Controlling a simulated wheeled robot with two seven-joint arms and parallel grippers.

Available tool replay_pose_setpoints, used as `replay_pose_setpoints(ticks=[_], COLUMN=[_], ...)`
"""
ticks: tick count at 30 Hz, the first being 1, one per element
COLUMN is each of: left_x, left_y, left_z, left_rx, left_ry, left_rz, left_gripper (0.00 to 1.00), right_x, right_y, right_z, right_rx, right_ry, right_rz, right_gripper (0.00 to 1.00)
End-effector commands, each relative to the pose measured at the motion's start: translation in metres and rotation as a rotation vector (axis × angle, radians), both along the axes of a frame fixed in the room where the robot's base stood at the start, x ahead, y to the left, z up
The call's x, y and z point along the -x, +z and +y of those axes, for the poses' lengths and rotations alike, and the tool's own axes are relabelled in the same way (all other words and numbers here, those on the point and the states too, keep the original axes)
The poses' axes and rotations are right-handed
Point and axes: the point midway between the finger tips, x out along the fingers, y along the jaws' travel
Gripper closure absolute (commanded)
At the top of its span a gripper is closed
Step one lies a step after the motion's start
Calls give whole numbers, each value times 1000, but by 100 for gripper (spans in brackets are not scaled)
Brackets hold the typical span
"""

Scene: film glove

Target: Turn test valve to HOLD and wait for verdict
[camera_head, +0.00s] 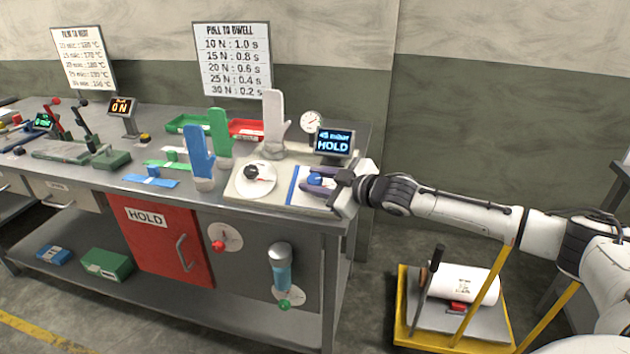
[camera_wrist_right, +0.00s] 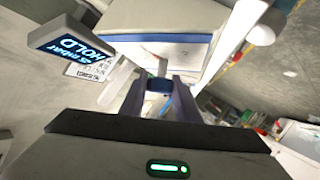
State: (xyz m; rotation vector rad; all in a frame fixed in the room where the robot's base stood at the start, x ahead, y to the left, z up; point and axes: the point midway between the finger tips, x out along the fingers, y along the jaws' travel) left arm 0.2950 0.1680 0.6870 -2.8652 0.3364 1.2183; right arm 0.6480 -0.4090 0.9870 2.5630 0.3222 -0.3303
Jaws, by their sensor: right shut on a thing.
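A small blue knob (camera_head: 316,180), which looks like the test valve, stands on a white and blue-edged plate (camera_head: 297,192) at the right end of the bench. My right gripper (camera_head: 322,178) comes in from the right and is shut on the knob. In the right wrist view the blue knob (camera_wrist_right: 158,84) shows between the dark fingers (camera_wrist_right: 158,92). The display (camera_head: 333,142) behind it reads "45 mbar HOLD"; it also shows in the wrist view (camera_wrist_right: 68,48). The valve's markings are hidden by the gripper. My left gripper is not in view.
A round gauge (camera_head: 311,122) and a white hand form (camera_head: 273,122) stand behind the plate. A white round fixture (camera_head: 258,180) sits to its left. Blue (camera_head: 201,158) and green (camera_head: 220,134) gloves stand farther left. A yellow-framed cart (camera_head: 402,335) stands on the floor at right.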

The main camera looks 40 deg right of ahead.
Motion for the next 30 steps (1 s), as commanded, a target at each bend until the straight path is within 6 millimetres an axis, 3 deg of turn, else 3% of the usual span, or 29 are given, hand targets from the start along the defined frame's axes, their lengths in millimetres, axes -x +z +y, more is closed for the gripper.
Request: replay_pose_setpoints(ticks=[7, 8, 11, 23, 30], left_x=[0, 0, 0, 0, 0], left_y=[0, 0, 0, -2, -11], left_z=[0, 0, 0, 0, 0], left_rx=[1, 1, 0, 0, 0], left_ry=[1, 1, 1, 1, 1], left_rz=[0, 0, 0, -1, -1], left_gripper=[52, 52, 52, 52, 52], right_x=[0, 0, 0, 5, 33], right_y=[0, 0, 0, 0, 5], right_z=[-1, -1, -1, -2, -7], right_rx=[0, 0, 0, 0, 3], right_ry=[-2, -2, -2, -2, -1], right_rz=[0, 0, 0, 0, 4], right_gripper=[93, 68, 52, 52, 52])
